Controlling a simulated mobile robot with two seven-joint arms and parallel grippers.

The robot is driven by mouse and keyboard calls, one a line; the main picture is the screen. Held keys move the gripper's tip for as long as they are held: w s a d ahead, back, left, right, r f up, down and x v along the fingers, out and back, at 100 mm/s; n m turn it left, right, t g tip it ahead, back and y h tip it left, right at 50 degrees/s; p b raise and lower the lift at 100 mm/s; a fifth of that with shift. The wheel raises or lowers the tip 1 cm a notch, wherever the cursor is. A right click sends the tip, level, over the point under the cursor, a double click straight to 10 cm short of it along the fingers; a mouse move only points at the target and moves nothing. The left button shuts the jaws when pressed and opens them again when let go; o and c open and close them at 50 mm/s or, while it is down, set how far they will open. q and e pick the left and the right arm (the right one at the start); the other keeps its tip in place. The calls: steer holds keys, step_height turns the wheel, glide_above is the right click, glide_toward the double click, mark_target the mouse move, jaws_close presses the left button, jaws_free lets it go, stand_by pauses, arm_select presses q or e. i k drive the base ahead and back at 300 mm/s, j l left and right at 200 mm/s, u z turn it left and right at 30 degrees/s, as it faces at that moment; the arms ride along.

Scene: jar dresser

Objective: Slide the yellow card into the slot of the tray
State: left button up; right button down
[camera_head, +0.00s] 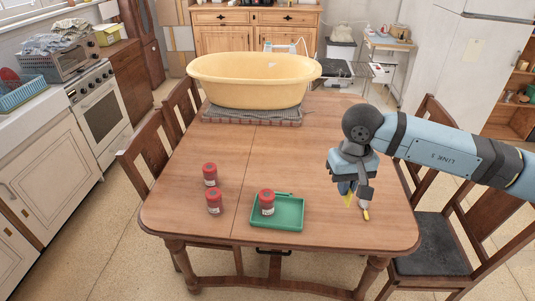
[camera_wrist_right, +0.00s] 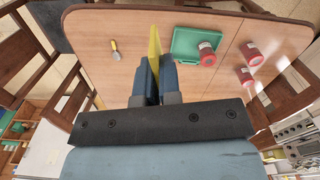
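My right gripper (camera_head: 347,190) hangs above the right side of the table, with its fingers shut on the yellow card (camera_head: 348,200). In the right wrist view the card (camera_wrist_right: 154,45) stands on edge between the dark fingers (camera_wrist_right: 153,75) and sticks out past their tips. The green tray (camera_head: 290,223) lies on the table to the left of the gripper, apart from the card. A red-lidded jar (camera_head: 267,202) stands on the tray. The tray also shows in the right wrist view (camera_wrist_right: 185,42). I cannot make out its slot clearly. My left gripper is not in view.
Two more red-lidded jars (camera_head: 210,174) (camera_head: 214,202) stand left of the tray. A small yellow-ended tool (camera_wrist_right: 115,50) lies on the table near the gripper. A yellow tub (camera_head: 250,85) sits at the table's far end. The table's middle is clear. Chairs flank the table.

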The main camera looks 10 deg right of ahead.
mark_target(280, 198)
steer(key=i+j+z, duration=0.15)
steer(key=i+j, duration=0.15)
steer(key=i+j+z, duration=0.2)
steer(key=j, duration=0.25)
steer(key=i+j+z, duration=0.15)
steer(key=i+j, duration=0.15)
steer(key=j, duration=0.15)
